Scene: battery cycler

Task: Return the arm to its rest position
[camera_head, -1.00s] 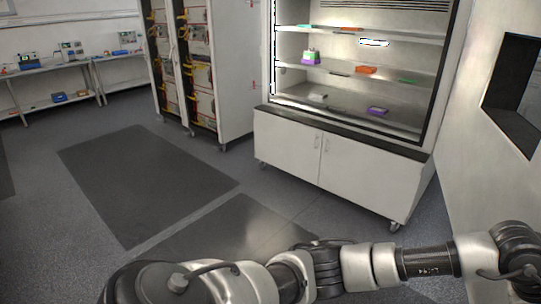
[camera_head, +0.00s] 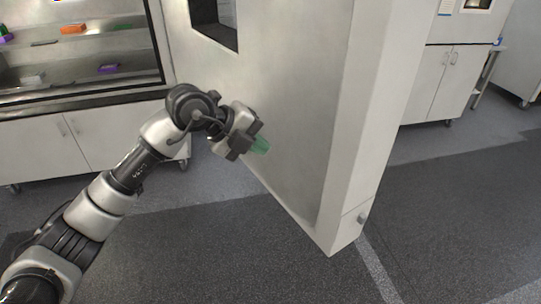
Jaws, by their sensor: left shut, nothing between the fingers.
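My left arm rises from the lower left corner of the head view, bent at the wrist. My left gripper (camera_head: 259,146) is at the end of it, near the middle of the view, with dark jaws and greenish fingertips pointing right and slightly down. It is shut with nothing held. It appears in front of the pale wall panel (camera_head: 290,100); I cannot tell the gap between them. My right gripper is not in view.
A white cabinet (camera_head: 105,135) with open shelves above stands at the left, holding an orange tray (camera_head: 73,28) and a purple item (camera_head: 108,69). The panel's end (camera_head: 352,130) juts toward me. Another white cabinet (camera_head: 440,85) stands at the back right. Grey floor (camera_head: 450,210) at right is clear.

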